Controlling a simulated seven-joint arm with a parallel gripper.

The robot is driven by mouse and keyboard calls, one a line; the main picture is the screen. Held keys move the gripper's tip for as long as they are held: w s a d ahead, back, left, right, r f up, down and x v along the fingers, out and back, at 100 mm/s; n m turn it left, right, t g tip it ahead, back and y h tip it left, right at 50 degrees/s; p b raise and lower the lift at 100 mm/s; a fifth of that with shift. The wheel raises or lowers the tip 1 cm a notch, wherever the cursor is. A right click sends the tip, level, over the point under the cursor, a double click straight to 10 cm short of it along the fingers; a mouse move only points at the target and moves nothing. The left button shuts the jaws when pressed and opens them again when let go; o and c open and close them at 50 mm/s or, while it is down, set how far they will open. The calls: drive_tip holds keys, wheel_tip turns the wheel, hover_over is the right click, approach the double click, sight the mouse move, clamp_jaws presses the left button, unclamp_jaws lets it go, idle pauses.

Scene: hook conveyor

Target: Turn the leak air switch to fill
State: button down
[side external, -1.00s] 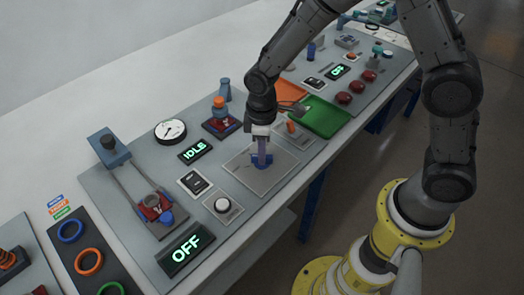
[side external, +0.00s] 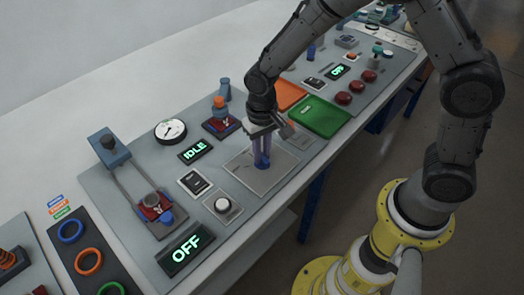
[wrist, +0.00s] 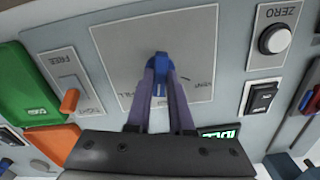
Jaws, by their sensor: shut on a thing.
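The leak air switch is a blue knob (side external: 262,161) on a square grey plate (side external: 283,175). In the wrist view the knob (wrist: 160,68) stands near the middle of its plate (wrist: 115,45), with small markings partly hidden behind the fingers. My gripper (side external: 262,158) reaches down from above, its two long fingers closed on the knob from both sides. In the wrist view the fingertips of my gripper (wrist: 160,85) press against the knob. The knob's exact pointing direction is hard to read.
An orange lever (wrist: 69,101) on a small plate sits beside the switch. A white ZERO button (side external: 222,205), a rocker switch (side external: 195,183), an IDLE display (side external: 195,151) and an OFF display (side external: 185,249) are nearby. A green tray (side external: 320,117) lies behind.

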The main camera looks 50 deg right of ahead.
drive_tip(key=m, duration=0.4)
drive_tip(key=shift+r+m, duration=0.1)
drive_tip(key=shift+m, duration=0.2)
drive_tip(key=m, duration=0.4)
drive_tip(key=shift+m, duration=0.4)
drive_tip(key=c, duration=0.8)
unclamp_jaws()
wheel_tip(320, 180, up, 14)
